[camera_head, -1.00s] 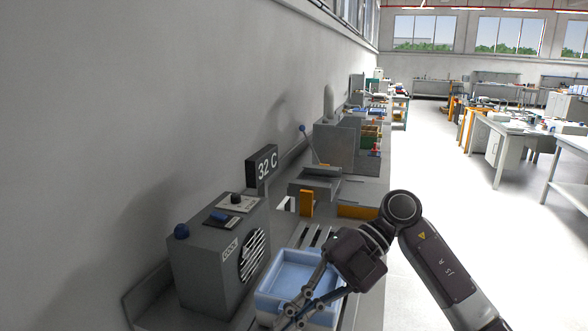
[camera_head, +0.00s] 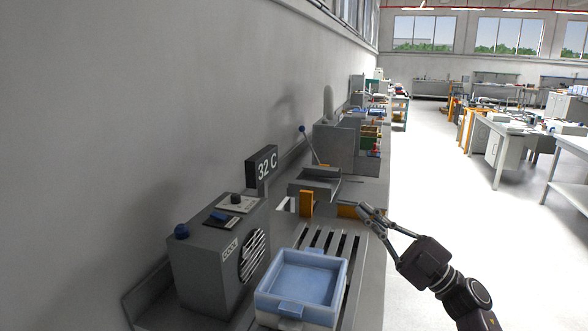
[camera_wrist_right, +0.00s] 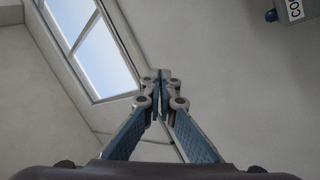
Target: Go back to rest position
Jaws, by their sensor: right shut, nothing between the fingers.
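My right gripper (camera_head: 365,211) is in the head view, above the right side of the bench, with its arm coming in from the lower right. Its fingers are shut with nothing between them. In the right wrist view the fingertips (camera_wrist_right: 160,76) meet, with wall and a window behind them. The gripper is apart from the blue tray (camera_head: 305,282), which sits on the slatted bench below and to the left of it. My left gripper is not in view.
A grey cooling box (camera_head: 215,262) with a fan grille stands left of the tray. A "32 C" display (camera_head: 262,167) and an orange block (camera_head: 307,203) are behind it. A wall runs along the left. The floor (camera_head: 430,190) to the right is clear.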

